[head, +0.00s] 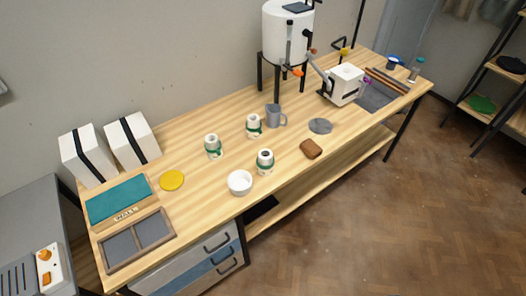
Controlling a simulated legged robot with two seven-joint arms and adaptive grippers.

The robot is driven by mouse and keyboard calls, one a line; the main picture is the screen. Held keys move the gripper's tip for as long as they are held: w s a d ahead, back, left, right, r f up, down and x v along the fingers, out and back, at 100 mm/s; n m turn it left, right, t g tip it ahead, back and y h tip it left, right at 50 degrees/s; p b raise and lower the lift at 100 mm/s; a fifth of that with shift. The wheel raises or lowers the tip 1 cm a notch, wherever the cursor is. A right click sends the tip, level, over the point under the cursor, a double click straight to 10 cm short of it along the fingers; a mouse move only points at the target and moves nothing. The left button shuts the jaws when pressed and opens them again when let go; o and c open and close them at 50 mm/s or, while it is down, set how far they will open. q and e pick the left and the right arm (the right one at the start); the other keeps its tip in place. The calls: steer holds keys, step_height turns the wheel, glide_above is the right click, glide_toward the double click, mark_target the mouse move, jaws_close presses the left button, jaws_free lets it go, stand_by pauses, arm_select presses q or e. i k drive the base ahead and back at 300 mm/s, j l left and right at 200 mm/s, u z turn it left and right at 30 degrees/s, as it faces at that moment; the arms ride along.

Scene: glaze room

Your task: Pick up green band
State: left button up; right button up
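Several green bands show on the table, each around a small white cylinder. One green band (214,154) is on the left cylinder (212,141). Another green band (254,131) is on the cylinder farther back (253,120). A third green band (265,169) is on the front cylinder (265,157), which has a dark top opening. All three cylinders stand upright, apart from each other. Neither of my grippers is in view.
On the wooden table (205,189), a white bowl (240,183), grey mug (273,116), brown block (311,149), grey disc (320,126) and yellow disc (171,180) surround the cylinders. A white tank (287,30) stands behind. A divided tray (137,241) lies front left.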

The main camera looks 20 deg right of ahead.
mark_target(261, 167)
steer(key=i+l+u, duration=0.15)
steer(key=l+u, duration=0.95)
steer(key=l, duration=0.15)
steer(key=i, duration=0.05)
